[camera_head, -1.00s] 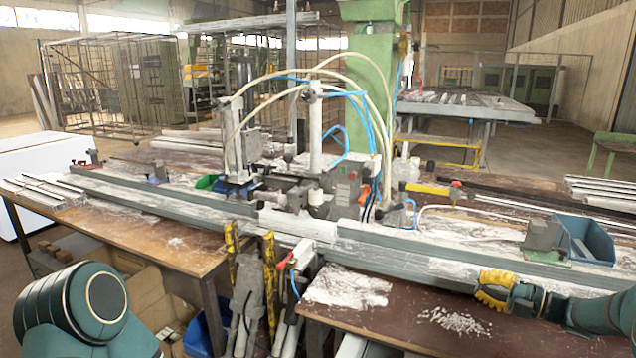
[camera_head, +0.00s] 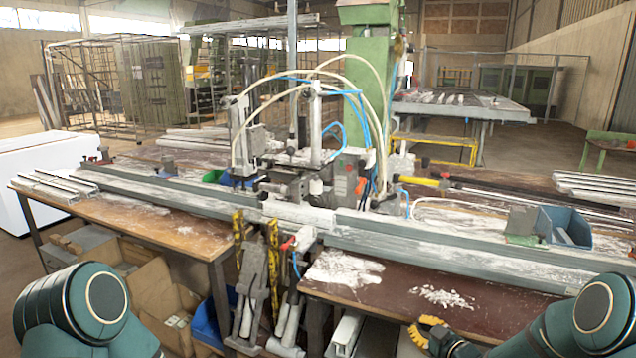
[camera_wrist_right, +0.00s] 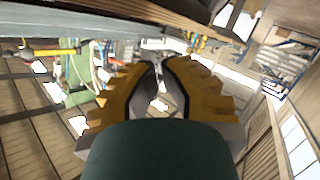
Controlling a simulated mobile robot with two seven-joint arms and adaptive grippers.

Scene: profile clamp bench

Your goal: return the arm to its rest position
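My right gripper (camera_head: 427,331) has yellow ridged fingers and is low at the front edge of the bench, in front of its brown top, in the head view. In the right wrist view its two fingers (camera_wrist_right: 164,72) stand apart with a narrow gap. Nothing is held between them; background shows through the gap. My right arm is folded in at the lower right corner. My left arm shows only as a dark green link at the lower left; its gripper is outside the picture.
The brown workbench (camera_head: 400,310) spans the front, with a long grey profile rail (camera_head: 450,262) and a clamp machine (camera_head: 310,180). A blue bin (camera_head: 566,228) stands at the right. White shavings (camera_head: 443,297) lie near my right gripper. Cardboard boxes (camera_head: 150,290) sit below the bench.

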